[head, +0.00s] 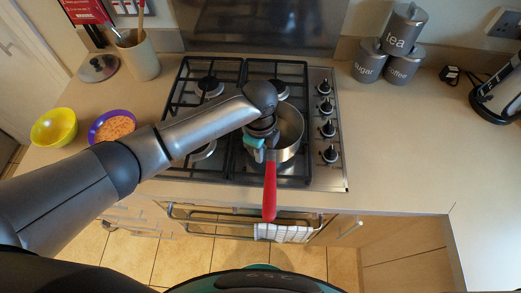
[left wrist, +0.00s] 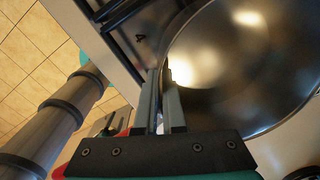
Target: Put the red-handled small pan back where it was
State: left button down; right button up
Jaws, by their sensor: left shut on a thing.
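The small pan (head: 291,128) is steel, with a long red handle (head: 269,190) pointing toward the front edge of the counter. It is over the right side of the gas hob (head: 327,180); I cannot tell whether it rests on the grate or is held just above it. My left gripper (head: 263,148) is at the pan's near left edge, beside the handle's root, and is shut on the pan. In the left wrist view the fingers (left wrist: 160,105) close at the rim of the pan (left wrist: 245,60). My forearm hides part of the hob. My right gripper is out of view.
A yellow bowl (head: 54,128) and a purple bowl of food (head: 112,127) stand on the left. A utensil pot (head: 138,56) and a lid (head: 98,68) are behind them. Grey canisters (head: 403,28) stand at the back right.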

pick_arm(q)
jog(key=c, duration=1)
grip_release()
jog(key=shift+r, duration=0.5)
notch_tip(320, 180, up, 12)
jog(key=shift+s+a+f+p, duration=0.1)
jog(key=shift+s+p, duration=0.05)
jog(key=shift+p, duration=0.4)
